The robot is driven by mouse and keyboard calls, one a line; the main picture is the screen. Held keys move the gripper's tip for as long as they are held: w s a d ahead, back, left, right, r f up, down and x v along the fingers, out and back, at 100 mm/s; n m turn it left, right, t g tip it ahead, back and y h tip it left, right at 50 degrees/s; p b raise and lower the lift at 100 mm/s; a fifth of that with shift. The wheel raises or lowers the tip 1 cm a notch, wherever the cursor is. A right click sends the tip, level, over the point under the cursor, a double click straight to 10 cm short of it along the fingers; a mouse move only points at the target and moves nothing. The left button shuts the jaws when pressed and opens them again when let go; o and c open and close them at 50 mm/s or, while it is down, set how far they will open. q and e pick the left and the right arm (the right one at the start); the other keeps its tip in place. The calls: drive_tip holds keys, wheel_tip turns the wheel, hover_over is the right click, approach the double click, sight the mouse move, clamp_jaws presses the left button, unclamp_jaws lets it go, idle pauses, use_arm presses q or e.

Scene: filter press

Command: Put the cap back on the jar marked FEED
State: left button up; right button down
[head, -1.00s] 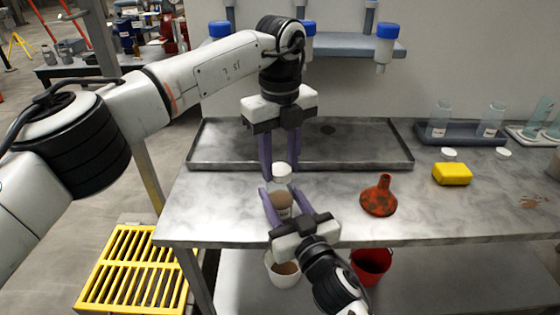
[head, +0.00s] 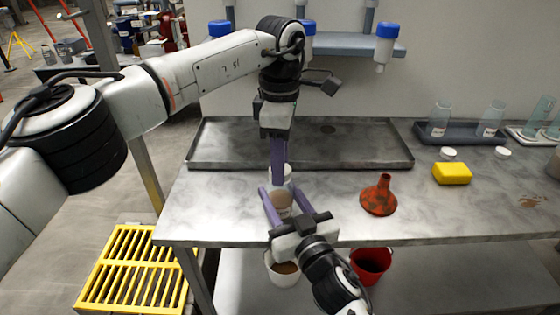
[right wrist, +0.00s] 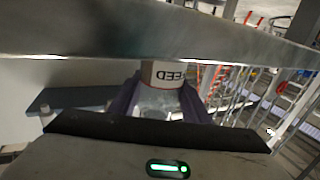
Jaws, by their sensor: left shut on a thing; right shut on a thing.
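The jar marked FEED (head: 284,202) stands upright near the front of the steel table, with brownish contents. Its FEED label (right wrist: 166,74) faces the right wrist view. My right gripper (head: 281,191) is shut around the jar's body, a finger on each side. The white cap (head: 288,171) is at the jar's mouth, partly hidden by a purple finger. My left gripper (head: 279,176) points straight down from above and is shut on the cap. Its fingers show edge-on, one behind the other. I cannot tell whether the cap is fully seated.
An orange funnel (head: 379,196) stands right of the jar. A yellow sponge (head: 452,173) and two loose white caps (head: 503,152) lie further right. A shallow metal tray (head: 360,160) is behind. White (head: 283,273) and red (head: 371,264) buckets sit below the table edge.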

use_arm(q)
drive_tip(key=m, duration=0.6)
drive_tip(key=o, duration=1.2)
drive_tip(key=shift+o, duration=0.2)
wheel_tip(320, 180, up, 12)
use_arm(e)
drive_tip(key=c, duration=0.9)
unclamp_jaws()
